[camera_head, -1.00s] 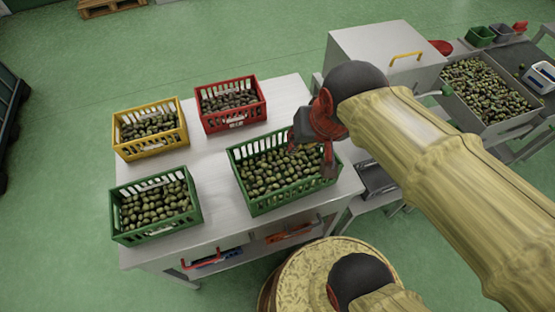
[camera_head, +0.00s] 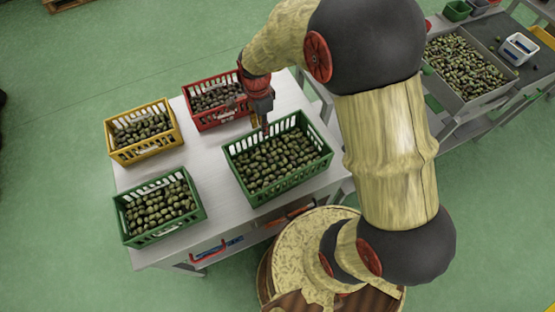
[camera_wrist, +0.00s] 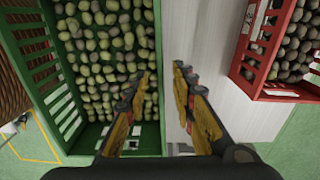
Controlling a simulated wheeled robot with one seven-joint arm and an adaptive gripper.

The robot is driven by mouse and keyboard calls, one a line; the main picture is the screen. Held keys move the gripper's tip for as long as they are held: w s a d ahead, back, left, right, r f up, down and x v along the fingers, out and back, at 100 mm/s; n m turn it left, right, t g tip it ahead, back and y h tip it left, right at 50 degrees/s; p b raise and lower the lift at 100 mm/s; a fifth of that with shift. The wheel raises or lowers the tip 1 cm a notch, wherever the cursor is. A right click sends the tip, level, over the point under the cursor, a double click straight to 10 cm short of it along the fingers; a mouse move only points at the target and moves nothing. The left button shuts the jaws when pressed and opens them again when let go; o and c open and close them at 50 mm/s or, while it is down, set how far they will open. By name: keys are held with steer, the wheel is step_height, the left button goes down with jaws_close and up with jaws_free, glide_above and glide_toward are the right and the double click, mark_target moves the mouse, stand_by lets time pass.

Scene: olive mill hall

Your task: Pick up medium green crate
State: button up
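Two green crates of olives stand on the metal table. The larger green crate (camera_head: 283,187) is at the right and a smaller green crate (camera_head: 167,231) at the front left; I cannot tell for certain which is the medium one. My gripper (camera_head: 264,127) points down at the far wall of the larger crate. In the wrist view my gripper (camera_wrist: 162,90) is open, with one finger over the olives and the other over the table. The wall of the larger green crate (camera_wrist: 160,60) runs between the fingers; contact cannot be told.
A red crate (camera_head: 208,124) stands close behind my gripper, and a yellow crate (camera_head: 150,151) at the back left. The bare table top (camera_head: 205,165) shows between the crates. An olive-filled bin (camera_head: 455,95) is at the upper right.

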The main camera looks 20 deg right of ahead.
steer(key=b, duration=0.2)
glide_above(264, 144)
step_height(264, 144, down, 6)
steer(key=shift+w+d+f, duration=0.15)
steer(key=shift+c, duration=1)
steer(key=c, duration=0.4)
jaws_close()
